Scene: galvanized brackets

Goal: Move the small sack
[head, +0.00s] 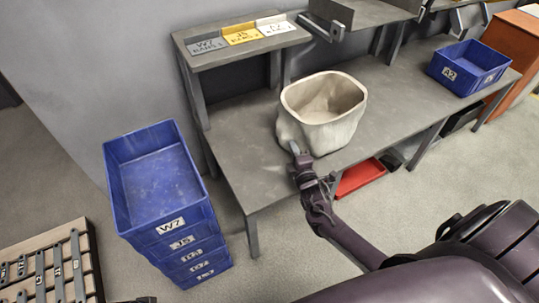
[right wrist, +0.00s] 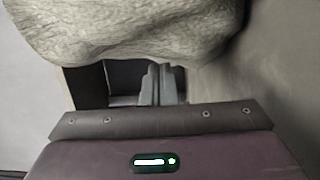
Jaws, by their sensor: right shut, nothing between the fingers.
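The small sack (head: 318,128) is a pale, wide-mouthed bag standing upright on the grey workbench (head: 240,135), near its front edge. Its open top faces up and its inside looks empty. My right gripper (head: 297,154) is at the sack's near side, low by its front-left wall, with its fingers shut and empty. In the right wrist view the sack's wrinkled side (right wrist: 130,30) fills the top, just beyond the fingers (right wrist: 160,85). I cannot tell whether the fingers touch it. My left gripper is not in view.
Stacked blue bins (head: 160,180) stand on the floor left of the bench. A blue bin (head: 468,68) sits at the bench's far right, and a red tray (head: 360,177) is underneath. A raised shelf with labels (head: 243,36) is behind. The bench between sack and far bin is clear.

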